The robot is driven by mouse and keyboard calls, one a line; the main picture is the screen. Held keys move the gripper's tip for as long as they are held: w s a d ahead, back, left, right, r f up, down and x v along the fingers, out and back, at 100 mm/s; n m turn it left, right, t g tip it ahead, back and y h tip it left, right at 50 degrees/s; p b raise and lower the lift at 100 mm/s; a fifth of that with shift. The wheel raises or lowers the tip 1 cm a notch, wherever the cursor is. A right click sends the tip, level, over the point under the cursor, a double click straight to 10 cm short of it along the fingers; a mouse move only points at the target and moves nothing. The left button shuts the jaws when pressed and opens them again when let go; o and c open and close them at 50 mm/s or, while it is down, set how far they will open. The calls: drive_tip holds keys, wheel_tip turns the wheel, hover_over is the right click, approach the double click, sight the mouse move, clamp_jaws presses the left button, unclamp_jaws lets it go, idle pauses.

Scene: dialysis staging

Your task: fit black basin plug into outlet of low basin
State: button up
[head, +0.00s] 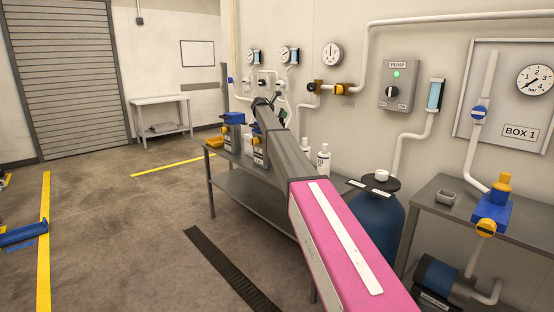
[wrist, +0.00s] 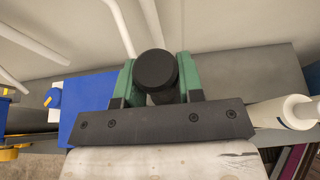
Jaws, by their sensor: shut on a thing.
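The black basin plug (wrist: 156,69) shows in the wrist view as a round black piece. My gripper (wrist: 157,78) is shut on it, with one green finger on each side. The plug is held above a grey bench top (wrist: 240,68). In the head view my arm reaches away over the long grey bench (head: 228,155), and its far end hides the plug. I cannot make out the low basin or its outlet in either view.
Blue and yellow pump units (head: 232,132) and white bottles (head: 323,159) stand on the long bench. A blue tank (head: 376,212) stands by its near end. White pipes run along the wall. Floor at left is mostly clear.

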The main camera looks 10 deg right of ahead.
wheel_tip(320, 180, down, 26)
drive_tip(key=shift+r, duration=0.25)
idle(0.3)
drive_tip(key=o, duration=0.9)
drive_tip(key=shift+o, duration=0.2)
